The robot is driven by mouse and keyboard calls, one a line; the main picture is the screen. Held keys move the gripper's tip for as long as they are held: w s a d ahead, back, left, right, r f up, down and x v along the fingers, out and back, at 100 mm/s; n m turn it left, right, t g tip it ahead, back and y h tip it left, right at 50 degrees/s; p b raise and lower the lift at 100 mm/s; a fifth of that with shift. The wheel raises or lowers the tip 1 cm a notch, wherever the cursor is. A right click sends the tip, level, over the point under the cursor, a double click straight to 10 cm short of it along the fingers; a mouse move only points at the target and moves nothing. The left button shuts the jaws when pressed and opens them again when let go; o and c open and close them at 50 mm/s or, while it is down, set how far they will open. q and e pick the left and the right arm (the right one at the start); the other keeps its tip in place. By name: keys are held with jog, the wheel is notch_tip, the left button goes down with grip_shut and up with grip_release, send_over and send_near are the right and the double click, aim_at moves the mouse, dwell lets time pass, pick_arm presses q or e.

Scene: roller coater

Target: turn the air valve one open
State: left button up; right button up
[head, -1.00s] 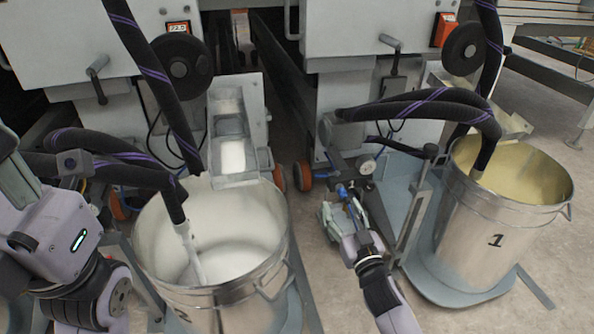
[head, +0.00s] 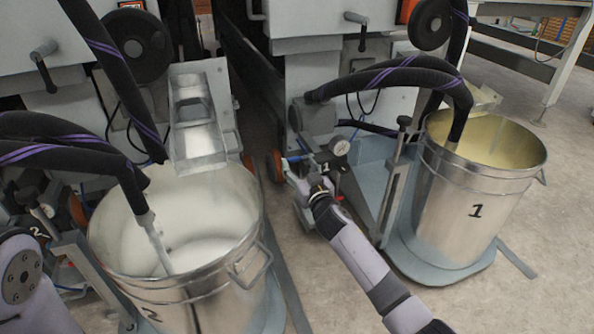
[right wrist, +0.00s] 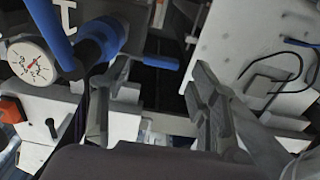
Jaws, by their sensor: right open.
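The air valve of unit one shows in the right wrist view as a blue body (right wrist: 102,40) with a blue lever (right wrist: 158,62) sticking out to the right. A round white gauge (right wrist: 35,62) sits left of it; the gauge (head: 340,146) also shows in the head view beside a "1" label. My right gripper (head: 293,170) is at the valve, its fingers open. In the right wrist view the open fingers (right wrist: 152,90) stand either side of the lever's end, which appears beyond them; contact cannot be told. Only my left arm shows, at lower left; its gripper is out of view.
Metal bucket 1 (head: 478,205) stands on a blue-grey wheeled base (head: 440,262) right of my right arm. Bucket 2 (head: 190,285), holding white liquid, stands on the left. Black hoses (head: 400,80) hang into both buckets. Bare floor (head: 300,262) lies between.

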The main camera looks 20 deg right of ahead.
jog(key=shift+w+b, duration=0.3)
jog(key=shift+w, duration=0.75)
jog(key=shift+c, duration=0.5)
jog(key=shift+a, duration=0.1)
grip_shut()
